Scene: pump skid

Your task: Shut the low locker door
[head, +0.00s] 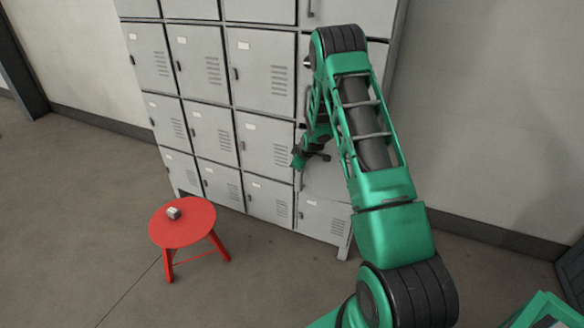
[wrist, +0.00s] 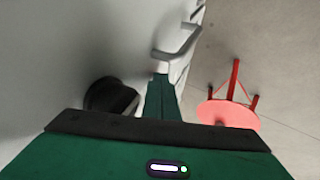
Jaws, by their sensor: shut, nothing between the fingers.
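The grey locker bank (head: 212,90) stands against the wall in the head view, with several rows of doors. In its right column, a low door (head: 325,182) in the third row is partly hidden behind my arm; I cannot tell how far it stands open. My gripper (head: 300,160) is close to the left side of that door, with its fingers shut and empty. In the wrist view, the shut fingers (wrist: 160,82) are beside a pale locker surface (wrist: 50,50). A grey bar handle (wrist: 178,45) shows just beyond the fingertips; contact is not clear.
A red stool (head: 182,222) with a small grey-and-white item (head: 173,212) on it stands in front of the lockers at the left. The stool also shows at the right of the wrist view (wrist: 228,113). Floor between stool and my arm is clear.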

